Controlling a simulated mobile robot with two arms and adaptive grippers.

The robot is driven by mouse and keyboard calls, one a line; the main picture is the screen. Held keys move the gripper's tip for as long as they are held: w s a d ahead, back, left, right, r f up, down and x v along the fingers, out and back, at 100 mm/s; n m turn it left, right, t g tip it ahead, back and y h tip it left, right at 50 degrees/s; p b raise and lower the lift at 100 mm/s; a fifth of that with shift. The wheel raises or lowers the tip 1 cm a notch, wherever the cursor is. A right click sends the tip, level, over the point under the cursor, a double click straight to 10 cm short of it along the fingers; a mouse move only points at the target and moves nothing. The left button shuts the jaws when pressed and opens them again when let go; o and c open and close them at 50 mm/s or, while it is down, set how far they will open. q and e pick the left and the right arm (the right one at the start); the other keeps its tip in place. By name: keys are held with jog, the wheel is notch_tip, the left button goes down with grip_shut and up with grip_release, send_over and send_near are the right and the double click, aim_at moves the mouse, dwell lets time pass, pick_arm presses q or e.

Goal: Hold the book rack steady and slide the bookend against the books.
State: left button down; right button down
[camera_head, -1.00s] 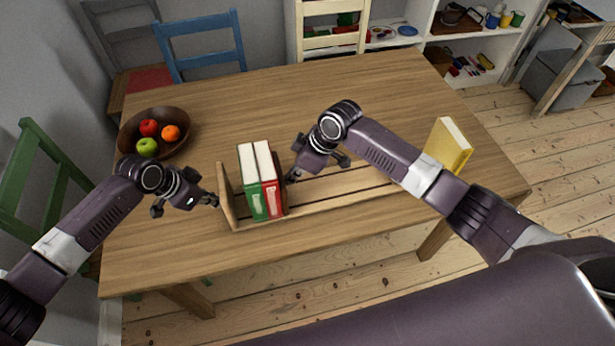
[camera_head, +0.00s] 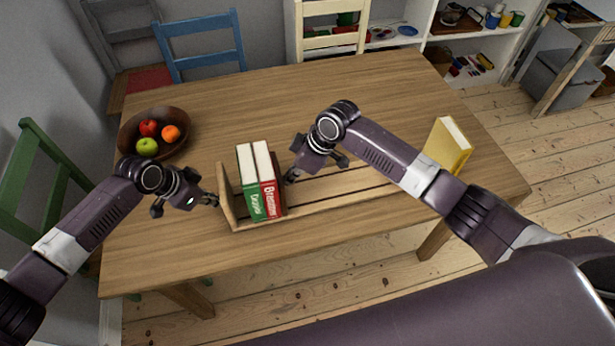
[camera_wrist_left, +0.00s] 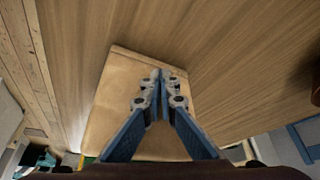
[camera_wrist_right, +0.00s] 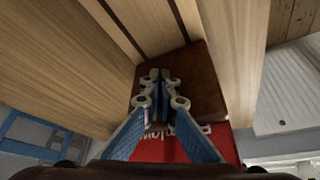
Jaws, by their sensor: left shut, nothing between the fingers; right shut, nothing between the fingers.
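The wooden book rack (camera_head: 330,200) lies on the table, with an upright end panel (camera_head: 229,200) at its left. A green book (camera_head: 253,190) and a red book (camera_head: 271,190) stand side by side next to this panel. The dark brown bookend (camera_wrist_right: 205,85) stands at the red book's right side; in the head view it is mostly hidden. My left gripper (camera_head: 214,199) is shut and empty at the outer face of the end panel, which fills the left wrist view (camera_wrist_left: 125,100). My right gripper (camera_head: 289,178) is shut and empty at the bookend's right face. Exact contact is hard to tell.
A yellow book (camera_head: 448,147) stands at the right, partly behind my right arm. A fruit bowl (camera_head: 178,118) sits at the table's left. Chairs surround the table (camera_head: 290,95), whose back middle is clear. Rack rails right of the bookend are bare.

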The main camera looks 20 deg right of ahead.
pick_arm(q)
jog(key=shift+d, duration=0.25)
pick_arm(e)
jog(key=shift+a, duration=0.5)
jog(key=shift+s+a, duration=0.1)
jog(key=shift+a, duration=1.55)
jog(key=shift+a, duration=0.2)
